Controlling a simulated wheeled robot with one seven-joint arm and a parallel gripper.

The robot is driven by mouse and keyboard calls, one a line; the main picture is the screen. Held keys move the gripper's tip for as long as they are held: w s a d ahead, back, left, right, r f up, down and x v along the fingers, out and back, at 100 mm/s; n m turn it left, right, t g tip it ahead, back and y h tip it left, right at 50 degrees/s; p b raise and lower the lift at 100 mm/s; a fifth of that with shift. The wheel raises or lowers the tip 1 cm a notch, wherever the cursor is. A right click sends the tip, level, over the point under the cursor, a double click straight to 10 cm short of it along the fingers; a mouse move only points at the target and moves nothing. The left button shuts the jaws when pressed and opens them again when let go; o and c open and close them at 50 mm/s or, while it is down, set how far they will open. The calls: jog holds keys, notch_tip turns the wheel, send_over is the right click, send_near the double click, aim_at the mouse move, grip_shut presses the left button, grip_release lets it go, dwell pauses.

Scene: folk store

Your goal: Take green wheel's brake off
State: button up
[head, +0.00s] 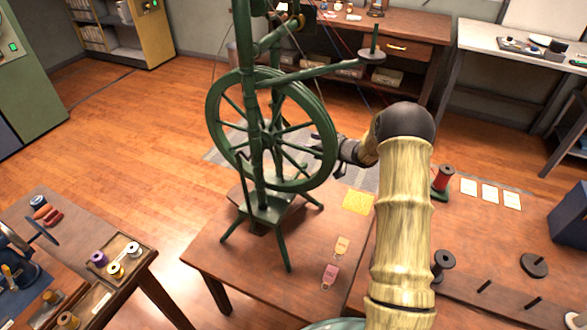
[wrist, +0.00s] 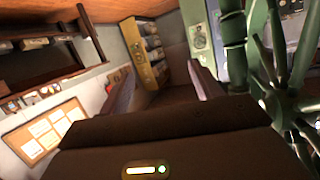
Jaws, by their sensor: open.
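A green spinning wheel (head: 322,115) stands on a wooden table in the head view, its spoked wheel facing me. Its spokes and posts also show close at the right of the wrist view (wrist: 278,98). My gripper (head: 318,146) reaches from the right to the wheel's right rim, partly hidden by the rim and the arm. In the wrist view its two fingers (wrist: 160,88) stand apart with nothing between them. A thin curved dark lever (head: 243,165) hangs by the post at the wheel's left; I cannot tell if it is the brake.
Two tags (head: 342,246) and a yellow patch (head: 358,201) lie on the table (head: 225,262). A spool of red thread (head: 443,180) stands right of my arm. A side table with a spool tray (head: 130,248) is at lower left. Open floor lies behind left.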

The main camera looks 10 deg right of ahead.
jog(key=s+d+f+n+g+y+b, duration=0.1)
jog(key=d+f+n+g+y+b, duration=0.1)
jog(key=f+b, duration=0.7)
jog(key=d+n+g+b, duration=0.1)
jog(key=d+g, duration=0.1)
jog(key=shift+f+g, duration=0.25)
jog(key=shift+g, duration=0.05)
jog(key=shift+s, duration=0.1)
jog(key=b+x, duration=0.1)
jog(key=x, duration=0.6)
jog(key=shift+a, duration=0.3)
